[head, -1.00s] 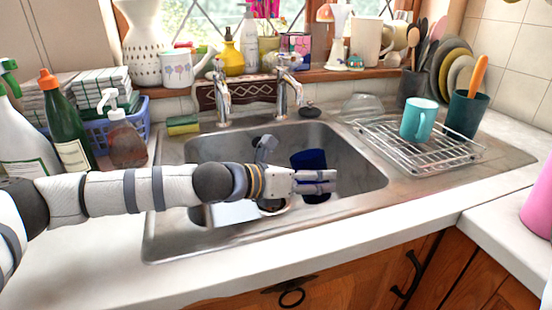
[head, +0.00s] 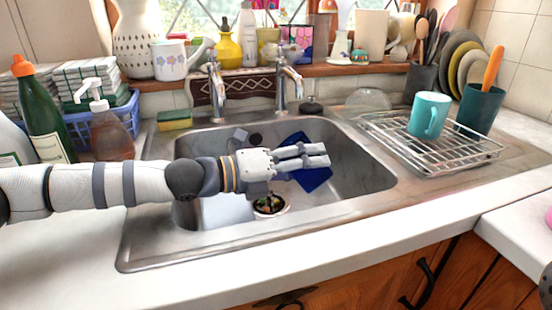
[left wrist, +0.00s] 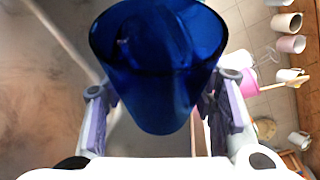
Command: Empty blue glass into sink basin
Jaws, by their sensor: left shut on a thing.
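The dark blue glass (head: 316,181) is tilted over inside the steel sink basin (head: 366,172). My left gripper (head: 326,155) is shut on it, its fingers lying across the glass in the head view. In the left wrist view the glass (left wrist: 158,75) sits between the two purple-padded fingers, its wide rim toward the top of the picture. I cannot tell whether liquid is in it or running out. My right gripper is not in view.
Two taps (head: 290,85) stand behind. A wire rack (head: 440,150) with a teal mug (head: 428,116) is at right; bottles (head: 42,110) are at left.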

